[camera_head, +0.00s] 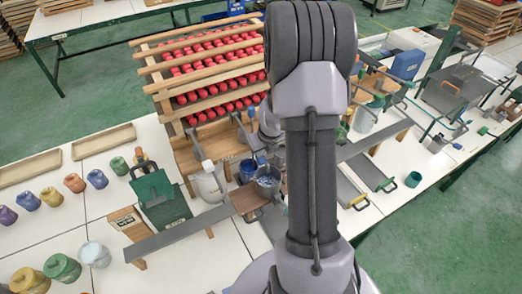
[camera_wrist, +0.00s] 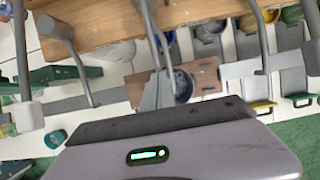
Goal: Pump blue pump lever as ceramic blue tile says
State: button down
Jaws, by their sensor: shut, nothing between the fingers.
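My gripper (camera_wrist: 157,98) shows in the wrist view as two grey fingers close together, with nothing between them. It is over the wooden pump stand (camera_wrist: 105,25), near a dark bucket (camera_wrist: 183,84). In the head view my arm hides most of the gripper. Several grey pump levers hang along the stand; one lever (camera_head: 200,152) with a pale end is above a white container (camera_head: 210,187). Their colour marks are too small to tell, so I cannot say which is the blue pump lever. I cannot make out the ceramic blue tile.
A rack of red pieces (camera_head: 205,75) stands behind the pumps. Coloured jars (camera_head: 75,183) and a green box (camera_head: 160,197) stand at left. A blue bucket (camera_head: 248,170) stands beside a grey one (camera_head: 267,180). Trays with handles (camera_head: 370,170) lie at right.

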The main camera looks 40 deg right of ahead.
notch_tip(320, 180, up, 10)
jog(key=p, duration=1.1)
